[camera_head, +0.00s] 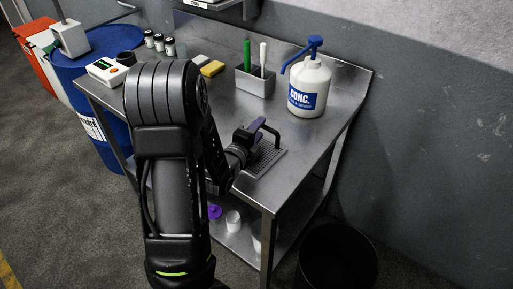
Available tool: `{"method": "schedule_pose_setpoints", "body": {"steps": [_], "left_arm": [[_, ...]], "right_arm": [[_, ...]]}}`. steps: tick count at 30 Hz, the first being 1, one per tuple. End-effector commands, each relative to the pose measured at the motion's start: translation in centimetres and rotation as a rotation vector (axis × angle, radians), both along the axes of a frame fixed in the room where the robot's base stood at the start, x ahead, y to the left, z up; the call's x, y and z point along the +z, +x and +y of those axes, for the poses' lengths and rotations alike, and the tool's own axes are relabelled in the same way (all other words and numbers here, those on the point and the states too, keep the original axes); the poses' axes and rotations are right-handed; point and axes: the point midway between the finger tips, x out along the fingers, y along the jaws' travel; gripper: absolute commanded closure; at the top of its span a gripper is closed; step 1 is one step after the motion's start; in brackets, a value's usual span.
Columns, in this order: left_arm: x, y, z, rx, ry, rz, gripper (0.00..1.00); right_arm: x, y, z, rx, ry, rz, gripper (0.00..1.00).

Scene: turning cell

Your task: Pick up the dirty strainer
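My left gripper (262,138) is over the front right part of the steel table (318,140), at the end of my dark arm coming up from the bottom of the head view. Its dark parts overlap a purple piece, and a black bent part reaches to the right; I cannot tell whether its fingers are open or closed. A grey perforated rectangular piece (268,160) lies on the table just below and beside the gripper, partly covered by it. I cannot tell whether this is the dirty strainer or a drip grid. My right gripper is not in view.
A white CONC. bottle (309,92) with blue pump stands behind right. A grey holder (255,82) has a green and a white tool. A yellow sponge (212,69), small jars (159,43) and a white meter (107,70) line the left. A black bin (338,258) stands below.

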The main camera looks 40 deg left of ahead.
Motion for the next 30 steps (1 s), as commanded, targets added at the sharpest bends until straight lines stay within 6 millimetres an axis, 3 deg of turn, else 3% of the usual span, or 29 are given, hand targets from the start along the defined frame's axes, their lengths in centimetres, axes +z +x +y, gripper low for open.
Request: {"method": "schedule_pose_setpoints", "body": {"steps": [13,24,30], "left_arm": [[-0.1,1.1,0.3,0.000,0.000,0.000,0.61],[-0.8,5.4,1.5,0.000,0.002,0.001,0.61],[-1.0,5.7,1.5,0.000,0.000,0.000,0.61]], "right_arm": [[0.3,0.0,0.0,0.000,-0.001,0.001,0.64],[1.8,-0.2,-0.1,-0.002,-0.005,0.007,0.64],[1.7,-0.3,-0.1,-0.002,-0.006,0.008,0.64]]}}
